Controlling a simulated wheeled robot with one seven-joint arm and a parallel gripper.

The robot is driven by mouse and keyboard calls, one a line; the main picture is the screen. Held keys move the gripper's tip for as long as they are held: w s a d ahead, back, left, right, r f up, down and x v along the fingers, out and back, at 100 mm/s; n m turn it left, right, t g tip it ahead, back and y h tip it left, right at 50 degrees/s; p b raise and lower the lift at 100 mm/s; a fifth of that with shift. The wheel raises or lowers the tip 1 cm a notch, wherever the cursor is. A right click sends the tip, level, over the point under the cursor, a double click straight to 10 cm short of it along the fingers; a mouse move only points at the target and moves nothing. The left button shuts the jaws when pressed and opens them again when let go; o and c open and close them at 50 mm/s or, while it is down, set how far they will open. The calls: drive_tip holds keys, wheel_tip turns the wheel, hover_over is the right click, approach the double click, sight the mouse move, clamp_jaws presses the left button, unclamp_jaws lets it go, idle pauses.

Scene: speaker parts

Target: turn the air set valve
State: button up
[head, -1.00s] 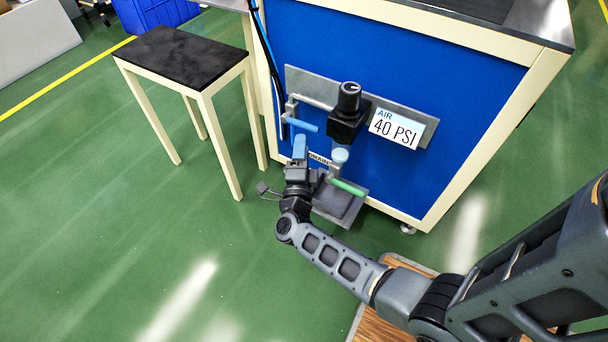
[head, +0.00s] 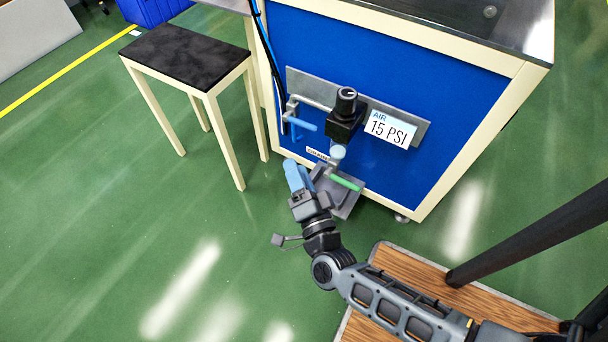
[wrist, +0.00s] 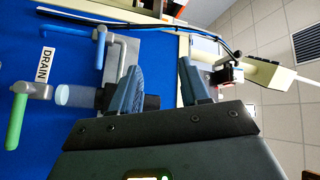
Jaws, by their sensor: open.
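The air set valve is a black regulator with a round black knob (head: 346,98) on top, on a grey plate on the blue panel. The sign (head: 388,128) beside it reads AIR 15 PSI. A pale blue bowl (head: 338,152) hangs below it and also shows in the wrist view (wrist: 76,95). My gripper (head: 293,172) is open and empty, lower left of the valve and apart from it in the head view. In the wrist view its blue fingers (wrist: 165,88) are spread, and the left one partly hides the regulator.
A blue-handled valve (head: 303,125) sits left of the regulator. A green drain handle (head: 346,183) is below it, over a grey tray (head: 350,205). A black-topped table (head: 185,55) stands at left.

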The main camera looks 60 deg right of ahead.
sight(300, 123)
drive_tip(key=s+a+r+n+t+y+p, duration=0.1)
drive_tip(key=s+a+r+n+y+p, duration=0.1)
drive_tip(key=s+a+r+n+y, duration=0.1)
wheel_tip(300, 123, up, 2)
drive_tip(key=shift+s+a+r+n, duration=0.15)
drive_tip(key=shift+s+a+n, duration=0.25)
drive_tip(key=shift+a+n, duration=0.25)
drive_tip(key=shift+t, duration=0.3)
